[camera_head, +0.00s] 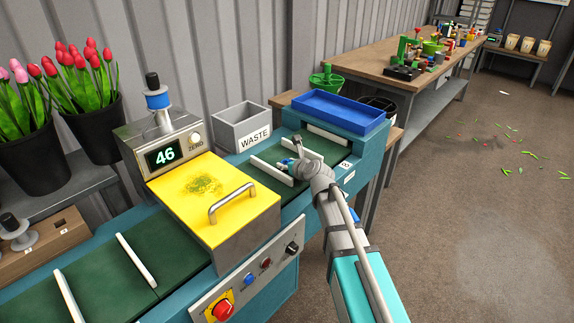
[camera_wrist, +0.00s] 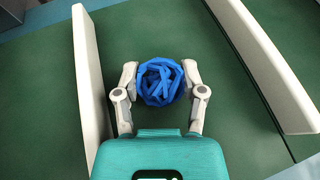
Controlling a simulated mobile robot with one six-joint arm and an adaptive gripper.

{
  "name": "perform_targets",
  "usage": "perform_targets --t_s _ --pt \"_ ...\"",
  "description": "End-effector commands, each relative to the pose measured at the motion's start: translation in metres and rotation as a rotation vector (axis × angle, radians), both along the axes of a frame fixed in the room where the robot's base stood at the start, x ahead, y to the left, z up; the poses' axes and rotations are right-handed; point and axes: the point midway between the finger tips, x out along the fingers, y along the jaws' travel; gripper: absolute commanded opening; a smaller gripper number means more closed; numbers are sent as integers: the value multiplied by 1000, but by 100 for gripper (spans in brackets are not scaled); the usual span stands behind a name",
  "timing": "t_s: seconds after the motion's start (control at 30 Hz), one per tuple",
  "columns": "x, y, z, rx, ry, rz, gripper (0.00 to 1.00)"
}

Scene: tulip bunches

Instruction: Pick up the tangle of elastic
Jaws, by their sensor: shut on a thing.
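The tangle of elastic (camera_wrist: 160,82) is a round blue knot of bands, seen in the wrist view. It is on or just above the green belt (camera_wrist: 132,28), between two white bars; I cannot tell if it touches the belt. My gripper (camera_wrist: 160,84) has one finger on each side of it and is shut on it. In the head view my gripper (camera_head: 297,152) is at the belt past the yellow housing, and a little blue shows beside it. Most of the tangle is hidden there.
White cleats (camera_head: 271,171) stand up from the belt on both sides of my gripper. A yellow housing (camera_head: 215,200) with a handle is to the left. A grey WASTE bin (camera_head: 241,126) and a blue tray (camera_head: 339,112) stand behind the belt.

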Motion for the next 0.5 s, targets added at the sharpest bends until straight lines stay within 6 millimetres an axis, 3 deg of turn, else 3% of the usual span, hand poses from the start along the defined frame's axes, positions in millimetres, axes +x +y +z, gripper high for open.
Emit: perform_targets --t_s 0.5 --pt "0 -1 12 0 0 -1 21"
